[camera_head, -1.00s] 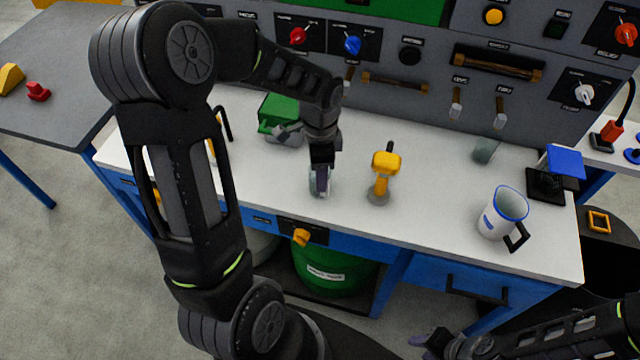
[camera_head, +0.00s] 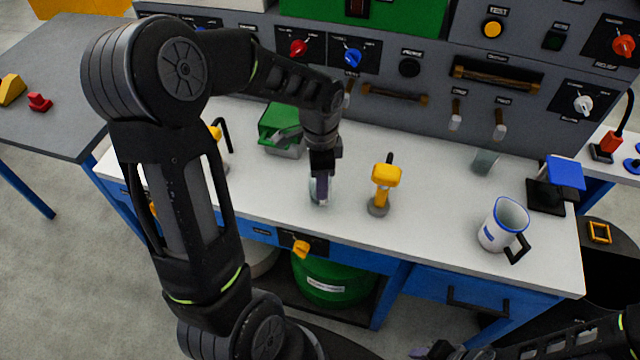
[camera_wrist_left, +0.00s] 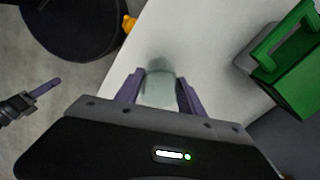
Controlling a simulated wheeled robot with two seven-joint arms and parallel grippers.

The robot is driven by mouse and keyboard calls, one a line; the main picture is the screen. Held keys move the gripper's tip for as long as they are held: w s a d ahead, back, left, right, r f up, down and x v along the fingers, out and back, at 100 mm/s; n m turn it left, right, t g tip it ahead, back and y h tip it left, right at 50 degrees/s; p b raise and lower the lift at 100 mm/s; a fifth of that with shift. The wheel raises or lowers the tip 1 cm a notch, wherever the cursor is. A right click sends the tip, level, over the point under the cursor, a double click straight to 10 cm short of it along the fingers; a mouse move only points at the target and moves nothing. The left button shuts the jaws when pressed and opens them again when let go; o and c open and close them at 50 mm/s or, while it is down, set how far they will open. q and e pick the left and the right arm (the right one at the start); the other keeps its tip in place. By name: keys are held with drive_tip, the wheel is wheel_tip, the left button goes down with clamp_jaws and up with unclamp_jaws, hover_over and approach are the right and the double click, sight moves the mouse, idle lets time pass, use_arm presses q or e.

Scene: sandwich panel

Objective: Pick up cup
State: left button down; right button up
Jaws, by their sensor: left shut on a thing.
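A clear, greenish glass cup (camera_head: 319,190) is at the front middle of the white workbench. My left gripper (camera_head: 320,185) reaches down over it and is shut on it. In the left wrist view the cup (camera_wrist_left: 160,89) sits between the two purple fingers of that gripper (camera_wrist_left: 160,92). I cannot tell whether the cup's base touches the bench. A similar clear cup (camera_head: 485,161) stands at the back right. My right gripper (camera_head: 435,351) is partly cut off at the bottom edge; its jaw state is unclear.
A yellow-handled device (camera_head: 385,187) stands close right of the held cup. A green box-like object (camera_head: 280,128) is behind left. A white mug with blue rim (camera_head: 503,226) stands right. The control panel (camera_head: 420,110) bounds the back. The bench between yellow device and mug is clear.

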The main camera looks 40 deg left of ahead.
use_arm(q)
wheel_tip(320, 180, up, 8)
drive_tip(key=shift+r, duration=0.2)
